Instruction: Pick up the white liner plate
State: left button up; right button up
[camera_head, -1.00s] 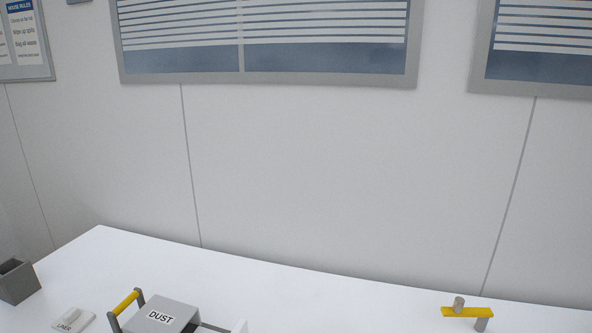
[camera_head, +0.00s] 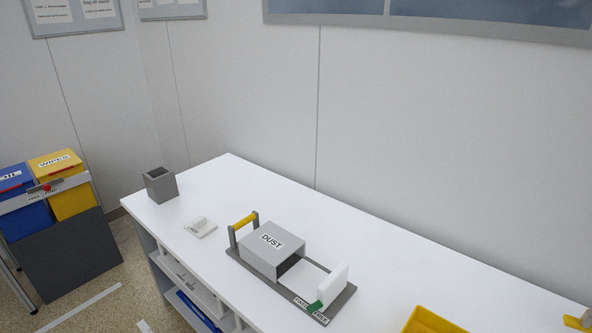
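The white liner plate (camera_head: 200,229) lies flat on the white table (camera_head: 225,187), left of the grey dust box. It is a small, thin square with a raised white grip on top and a label on its front part. Nothing covers it. Neither of my grippers shows in the head view, so I cannot see where they are or whether they are open.
The grey box marked DUST (camera_head: 271,246) sits on a dark base with a yellow-barred handle (camera_head: 244,221) and an upright white plate (camera_head: 335,286). An open grey bin (camera_head: 161,185) stands behind the liner. A yellow tray (camera_head: 430,322) is at the front right. Blue and yellow bins (camera_head: 62,186) stand left.

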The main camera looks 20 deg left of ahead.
aim_at(201, 227)
jog(key=u, duration=1.4)
jog(key=z, duration=0.45)
jog(key=i+j+z, duration=0.15)
jog(key=j+z, duration=0.2)
jog(key=i+j+z, duration=0.1)
jog(key=j+z, duration=0.25)
jog(key=i+j+z, duration=0.1)
jog(key=z, duration=0.25)
jog(key=j, duration=0.1)
